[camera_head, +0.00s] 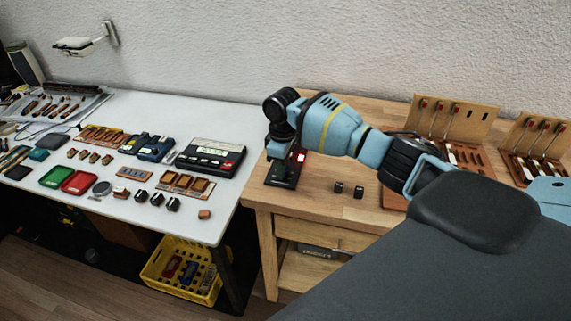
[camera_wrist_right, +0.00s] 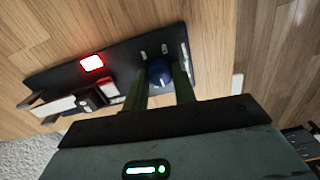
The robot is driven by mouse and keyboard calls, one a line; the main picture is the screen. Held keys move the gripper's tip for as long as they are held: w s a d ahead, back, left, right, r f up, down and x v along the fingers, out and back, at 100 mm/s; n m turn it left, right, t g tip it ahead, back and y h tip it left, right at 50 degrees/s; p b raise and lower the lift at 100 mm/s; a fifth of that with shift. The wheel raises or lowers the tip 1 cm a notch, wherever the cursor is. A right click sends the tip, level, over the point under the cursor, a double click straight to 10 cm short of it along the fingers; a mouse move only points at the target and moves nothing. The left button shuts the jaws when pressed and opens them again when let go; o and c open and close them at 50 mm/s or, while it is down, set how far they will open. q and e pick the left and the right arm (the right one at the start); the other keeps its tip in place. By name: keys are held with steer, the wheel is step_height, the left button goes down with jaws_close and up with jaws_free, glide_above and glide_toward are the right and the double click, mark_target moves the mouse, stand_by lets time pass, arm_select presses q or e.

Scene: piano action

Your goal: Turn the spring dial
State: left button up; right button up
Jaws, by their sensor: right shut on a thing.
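The spring dial (camera_wrist_right: 160,73) is a dark blue round knob on a black device plate (camera_wrist_right: 60,76) in the right wrist view. The two green fingers of my right gripper (camera_wrist_right: 160,88) are on either side of the knob and shut on it. In the head view, the black device (camera_head: 283,170) stands at the left end of the wooden bench, with its red light glowing. My right wrist hangs above it and hides the dial there. My left gripper is not in view.
Wooden action models (camera_head: 455,122) stand further right. A white table (camera_head: 125,211) with trays and tools is at the left. A yellow crate (camera_head: 160,279) is below.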

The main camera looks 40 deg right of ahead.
steer(key=o, duration=1)
steer(key=shift+r, duration=0.1)
steer(key=shift+r, duration=3.8)
